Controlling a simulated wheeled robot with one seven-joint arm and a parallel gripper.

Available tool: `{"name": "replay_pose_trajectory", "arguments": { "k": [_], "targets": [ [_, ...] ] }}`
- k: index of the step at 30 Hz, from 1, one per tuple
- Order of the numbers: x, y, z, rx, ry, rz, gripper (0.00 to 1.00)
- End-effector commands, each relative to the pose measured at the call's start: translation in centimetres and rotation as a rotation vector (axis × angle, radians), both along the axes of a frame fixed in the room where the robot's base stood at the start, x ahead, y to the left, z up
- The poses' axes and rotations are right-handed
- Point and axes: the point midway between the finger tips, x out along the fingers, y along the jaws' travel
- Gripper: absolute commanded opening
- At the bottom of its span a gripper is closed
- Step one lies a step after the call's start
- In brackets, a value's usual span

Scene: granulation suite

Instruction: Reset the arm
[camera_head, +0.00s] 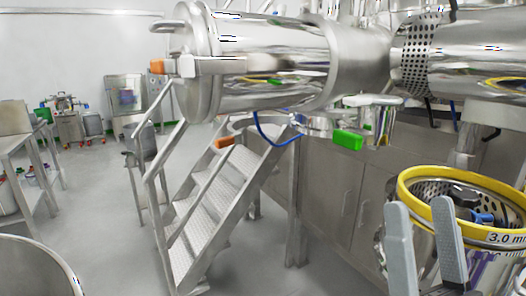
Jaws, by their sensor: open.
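My gripper (422,206) shows at the bottom right as two grey fingers pointing up, with a clear gap between them. It is open, and I see nothing between the fingers except the background. The fingers stand in front of the left side of a steel vessel with a yellow rim (408,178) and overlap it in the picture. I cannot tell whether they touch it. The rest of my arm is out of view.
The vessel, marked "3.0 m", holds a perforated steel part and a dark and blue piece. A large steel cylinder (270,65) hangs above metal steps (205,210). Cabinets (335,195) stand behind. Grey floor (115,220) is clear left of the steps. A steel table (25,150) stands far left.

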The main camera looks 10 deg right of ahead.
Motion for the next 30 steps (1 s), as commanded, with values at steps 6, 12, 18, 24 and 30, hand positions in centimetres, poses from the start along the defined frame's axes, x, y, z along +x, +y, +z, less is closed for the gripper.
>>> {"name": "replay_pose_trajectory", "arguments": {
  "k": [6,12,18,24,30],
  "targets": [
    [-1.1,1.2,-9.5,-0.138,0.307,-0.056,0.64],
    [-4.2,1.8,-17.4,-0.233,0.564,-0.08,0.64],
    [-9.2,2.1,-24.2,-0.282,0.808,-0.077,0.64],
    [-15.3,2.5,-29.1,-0.283,1.022,-0.061,0.64],
    [-20.7,2.6,-32.3,-0.256,1.192,-0.053,0.64]
  ]
}}
